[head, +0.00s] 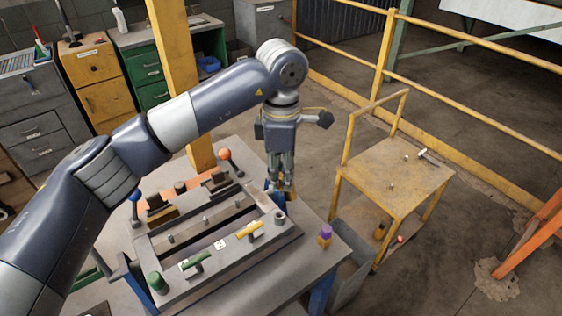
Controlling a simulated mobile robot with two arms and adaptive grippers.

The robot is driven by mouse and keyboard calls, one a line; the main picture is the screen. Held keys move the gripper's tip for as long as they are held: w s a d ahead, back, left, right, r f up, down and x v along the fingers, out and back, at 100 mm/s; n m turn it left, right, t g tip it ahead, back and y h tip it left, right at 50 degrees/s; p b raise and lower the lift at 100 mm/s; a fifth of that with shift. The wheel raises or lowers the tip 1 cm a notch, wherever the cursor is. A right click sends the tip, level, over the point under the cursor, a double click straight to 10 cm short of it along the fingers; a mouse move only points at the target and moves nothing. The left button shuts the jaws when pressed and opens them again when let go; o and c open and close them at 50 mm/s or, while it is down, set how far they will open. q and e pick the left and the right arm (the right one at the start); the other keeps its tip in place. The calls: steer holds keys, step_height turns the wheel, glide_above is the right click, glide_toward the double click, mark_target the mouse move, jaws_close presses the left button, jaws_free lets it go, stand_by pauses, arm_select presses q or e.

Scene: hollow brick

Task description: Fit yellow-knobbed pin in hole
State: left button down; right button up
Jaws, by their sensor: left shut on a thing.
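My left gripper (278,186) points down over the back right edge of the grey bench, behind the fixture. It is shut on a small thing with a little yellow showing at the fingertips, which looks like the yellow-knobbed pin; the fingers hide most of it. The metal fixture (222,262) lies on the bench below and left of the gripper. A round grey bush (280,216) stands at its right end, just in front of the fingertips. I cannot make out which hole is the pin's. My right gripper is not in view.
The fixture carries a green knob (157,282), a green handle (196,262), a yellow handle (249,230) and an orange ball lever (225,155). A purple-topped item (324,235) stands at the bench's right. A yellow cart (392,180) is farther right. A yellow post (178,75) rises behind.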

mark_target(280, 190)
arm_select(q)
steer(key=shift+a+f, duration=0.1)
steer(key=shift+f, duration=0.1)
steer(key=shift+s+a+f, duration=0.15)
steer(key=shift+s, duration=0.1)
steer(key=shift+s+a+f+b, duration=0.1)
steer(key=shift+f+b, duration=0.15)
steer(key=shift+b, duration=0.1)
steer(key=shift+f, duration=0.35)
step_height(280, 190, down, 3)
steer(key=shift+r+b, duration=0.15)
steer(key=shift+b, duration=0.55)
steer(key=shift+f+b, duration=0.7)
steer(key=shift+f, duration=0.1)
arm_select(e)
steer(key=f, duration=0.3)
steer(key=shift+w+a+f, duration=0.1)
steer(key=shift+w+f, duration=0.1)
